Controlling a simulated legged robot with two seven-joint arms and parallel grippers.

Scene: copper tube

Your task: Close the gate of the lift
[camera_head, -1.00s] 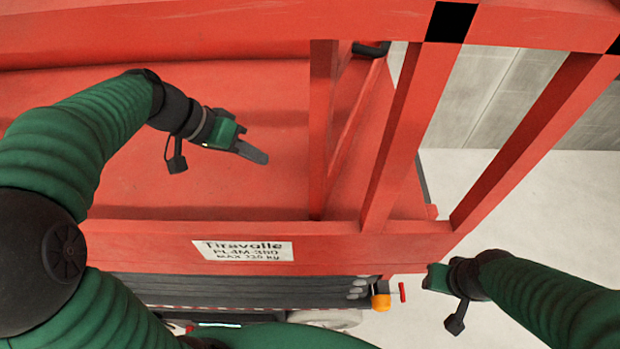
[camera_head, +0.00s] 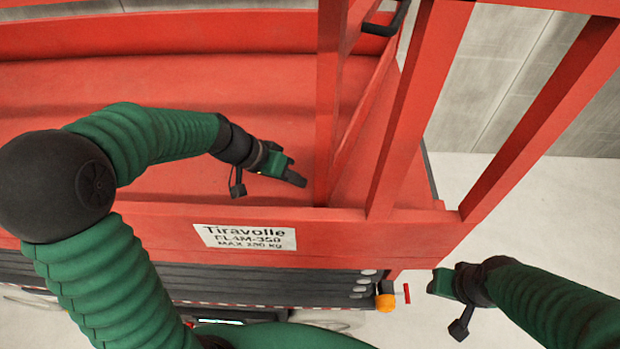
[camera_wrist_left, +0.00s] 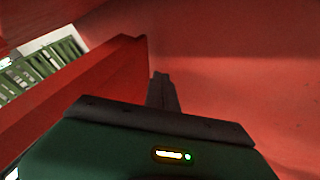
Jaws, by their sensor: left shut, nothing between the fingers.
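The red lift (camera_head: 120,222) fills most of the head view, with a white label plate (camera_head: 245,237) on its front edge. What looks like its gate (camera_head: 328,110) is a red frame standing inward over the platform, seen nearly edge-on. My left gripper (camera_head: 297,180) is shut and empty, reaching over the front edge just left of the gate's upright. In the left wrist view, its fingers (camera_wrist_left: 162,92) point along a red bar to their left; I cannot tell whether they touch it. My right gripper (camera_head: 436,281) is outside, right of the lift; its fingers are unclear.
Red posts (camera_head: 410,110) of the frame stand right of the gate. A black handle (camera_head: 388,22) shows near the top. An orange lamp (camera_head: 385,302) sits below the front right corner. The pale floor (camera_head: 540,225) at the right is clear, up to a grey wall.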

